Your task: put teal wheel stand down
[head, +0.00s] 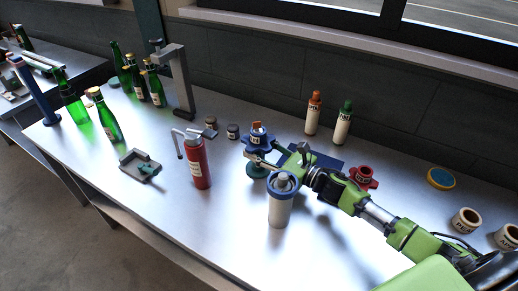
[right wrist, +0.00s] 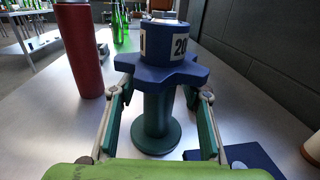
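The teal wheel stand (head: 257,170) has a round base and an upright post, which shows in the right wrist view (right wrist: 155,115). A blue star-shaped wheel (head: 256,146) sits on top of it, with a hub marked 20 in the right wrist view (right wrist: 162,70). The stand looks upright, its base apparently on the table. My right gripper (right wrist: 158,95) is open, with one finger on each side of the post and a gap on both sides. It also shows in the head view (head: 262,161), partly hidden by the wheel. My left gripper is not in view.
A red bottle (head: 197,163) stands left of the stand, and a white canister with blue rim (head: 280,205) stands in front. A dark blue plate (head: 325,160) lies behind my right wrist, with a red wheel (head: 362,178) to its right.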

